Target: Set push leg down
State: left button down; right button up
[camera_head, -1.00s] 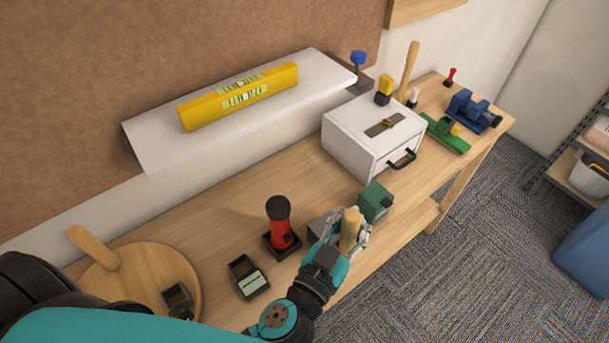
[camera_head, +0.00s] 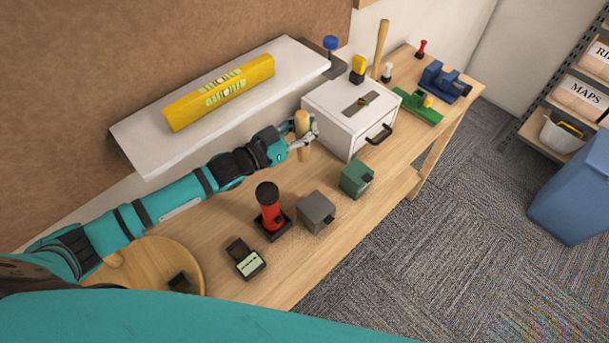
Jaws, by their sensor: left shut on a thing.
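The push leg (camera_head: 304,150), a short light-wood peg, stands roughly upright in my left gripper (camera_head: 303,126). The gripper is shut on its upper part, just left of the white drawer box. The leg's lower end is at or close above the wooden bench; I cannot tell whether it touches. My left arm reaches across from the left and hides part of the bench and of the round wooden board (camera_head: 190,250). My right gripper is not in view.
Below the leg stand a green block (camera_head: 355,180), a grey block (camera_head: 316,212), a red cylinder with black top (camera_head: 270,212) and a small display box (camera_head: 245,260). The white drawer box (camera_head: 340,125) is close right. A white shelf (camera_head: 140,150) bearing a yellow level (camera_head: 220,92) overhangs behind.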

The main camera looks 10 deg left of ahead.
pick_arm(q)
notch_tip(320, 180, down, 10)
jog(key=w+m+g+h+b, duration=0.1)
jog(key=m+g+h+b, duration=0.1)
jog(key=b, duration=0.2)
jog(key=shift+d+g, duration=0.3)
jog(key=shift+d, duration=0.1)
jog(key=shift+f, duration=0.1)
jog(key=shift+f+b, duration=0.15)
jog(key=shift+b, duration=0.15)
jog(key=c, duration=1.2)
grip_release()
jog(key=shift+c, duration=0.2)
